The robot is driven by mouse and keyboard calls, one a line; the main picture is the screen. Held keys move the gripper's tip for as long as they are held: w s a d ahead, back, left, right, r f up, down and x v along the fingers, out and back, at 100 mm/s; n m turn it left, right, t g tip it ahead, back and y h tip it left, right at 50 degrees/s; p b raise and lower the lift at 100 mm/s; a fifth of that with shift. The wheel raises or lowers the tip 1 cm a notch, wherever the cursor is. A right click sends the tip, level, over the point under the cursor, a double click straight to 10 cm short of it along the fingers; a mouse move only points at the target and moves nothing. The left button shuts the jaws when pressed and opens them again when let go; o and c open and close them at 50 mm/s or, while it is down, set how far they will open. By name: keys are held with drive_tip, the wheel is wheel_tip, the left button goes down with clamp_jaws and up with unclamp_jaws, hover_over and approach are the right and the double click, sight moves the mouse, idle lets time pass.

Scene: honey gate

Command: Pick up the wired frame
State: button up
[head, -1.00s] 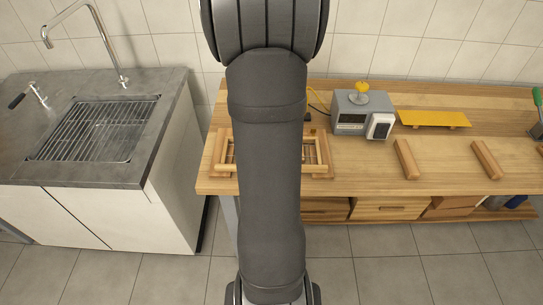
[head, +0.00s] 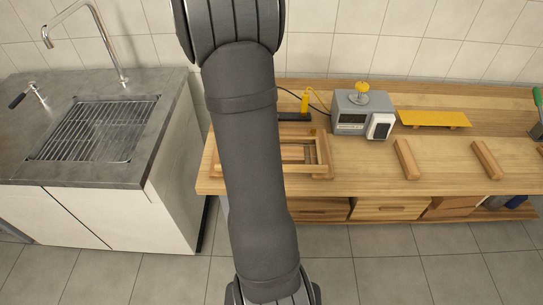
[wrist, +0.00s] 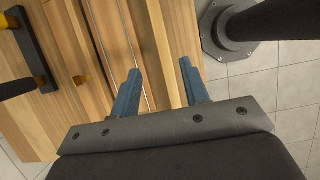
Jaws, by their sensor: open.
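The wooden frame (head: 323,157) lies flat on the left part of the wooden bench in the head view. In the wrist view, thin wire-like lines (wrist: 133,40) run between wooden bars below my gripper. My gripper (wrist: 160,78) shows two blue fingers, apart with nothing between them. The fingers are over the wooden parts near the bench's edge, and the height gap is hard to judge. The gripper cannot be made out in the head view.
A black holder with a yellow-handled tool (head: 305,101) stands behind the frame. A grey device (head: 352,115), a yellow sheet (head: 432,118) and two wooden blocks (head: 405,159) are to the right. A sink counter (head: 120,181) stands left, across a gap.

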drive_tip(key=x, duration=0.7)
drive_tip(key=shift+s+d+f, duration=0.1)
drive_tip(key=shift+s+f, duration=0.1)
drive_tip(key=shift+s, duration=0.05)
clamp_jaws()
